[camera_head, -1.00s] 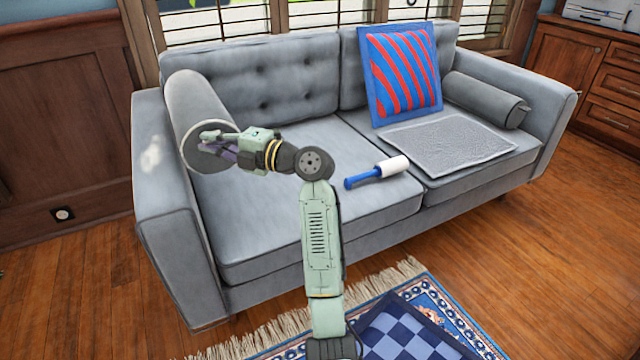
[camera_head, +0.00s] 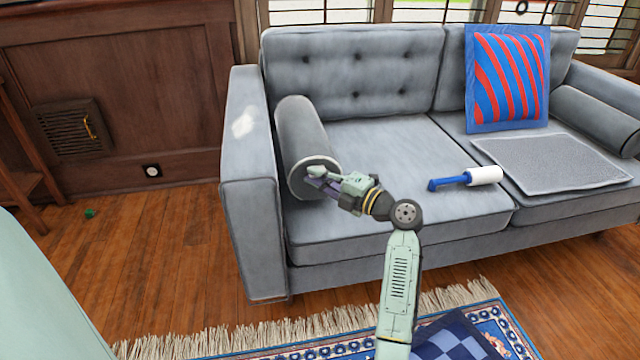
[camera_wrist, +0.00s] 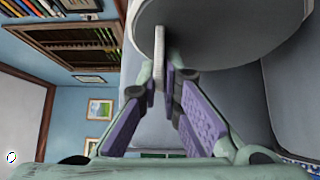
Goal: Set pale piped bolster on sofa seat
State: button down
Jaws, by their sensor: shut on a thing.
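The pale piped bolster (camera_head: 303,135) is a grey cylinder with a light piped rim at its near end. It lies along the inside of the sofa's left arm, over the left part of the sofa seat (camera_head: 385,165).
A lint roller (camera_head: 466,178) lies mid-seat. A grey mat (camera_head: 550,162), a striped blue and red cushion (camera_head: 508,80) and another grey bolster (camera_head: 598,118) are at the right. A pale patch (camera_head: 243,123) marks the left sofa arm (camera_head: 250,190). A fringed rug (camera_head: 290,350) lies in front.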

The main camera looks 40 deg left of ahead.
jog(key=shift+f, duration=1.25)
jog(key=c, duration=1.8)
grip_release()
jog(key=d, duration=0.7)
jog(key=shift+d+b, duration=0.25)
jog(key=shift+b, duration=0.1)
jog(key=shift+w+f, duration=0.1)
